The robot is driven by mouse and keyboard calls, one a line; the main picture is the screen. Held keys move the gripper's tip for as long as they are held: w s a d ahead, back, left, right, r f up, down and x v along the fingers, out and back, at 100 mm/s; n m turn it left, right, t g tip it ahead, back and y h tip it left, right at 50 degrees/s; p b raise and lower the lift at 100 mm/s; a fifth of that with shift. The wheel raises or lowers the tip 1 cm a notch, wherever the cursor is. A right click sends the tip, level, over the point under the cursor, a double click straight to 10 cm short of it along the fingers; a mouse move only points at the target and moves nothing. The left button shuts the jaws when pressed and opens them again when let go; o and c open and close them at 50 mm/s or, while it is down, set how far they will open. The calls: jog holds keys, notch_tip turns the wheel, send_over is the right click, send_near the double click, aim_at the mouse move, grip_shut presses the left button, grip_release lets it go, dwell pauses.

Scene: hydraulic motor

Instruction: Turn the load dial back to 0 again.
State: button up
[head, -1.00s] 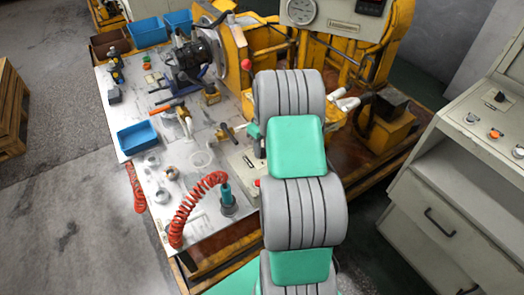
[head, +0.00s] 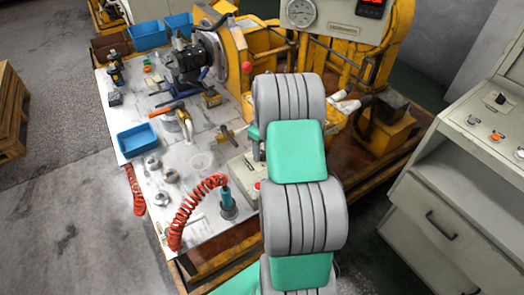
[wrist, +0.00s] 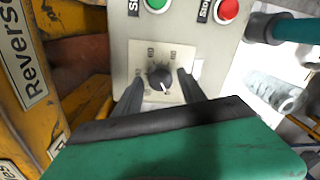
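The load dial (wrist: 160,77) is a small round black knob on a pale square scale plate in the wrist view. Its white pointer line points down and slightly right; the scale numbers are too blurred to read surely. My gripper (wrist: 160,81) has its two dark fingers on either side of the knob, with a narrow gap showing on each side. The fingers look open and not clamped on it. In the head view my arm hides the gripper and the dial.
A green button (wrist: 157,4) and a red button (wrist: 228,10) sit above the dial on the beige control box (wrist: 185,25). Yellow machinery (wrist: 75,55) stands close at left. The workbench (head: 205,215) holds tools, a blue tray (head: 138,139) and a red coiled hose (head: 190,199).

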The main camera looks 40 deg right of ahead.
jog(key=shift+o, duration=0.5)
jog(key=r, duration=0.4)
jog(key=r+b, duration=0.1)
jog(key=r, duration=0.2)
jog(key=shift+d+r, duration=0.2)
jog(key=shift+r, duration=0.15)
jog(key=s+a+r+m+t, duration=0.1)
jog(key=s+a+r, duration=0.1)
jog(key=a+r, duration=0.35)
jog(key=s+a+r, duration=0.2)
jog(key=a+r, duration=0.1)
jog(key=a, duration=0.5)
jog(key=s+a+m+t, duration=0.2)
jog(key=s+a, duration=0.9)
jog(key=shift+s+a+t+h, duration=0.3)
jog(key=shift+s+a, duration=0.1)
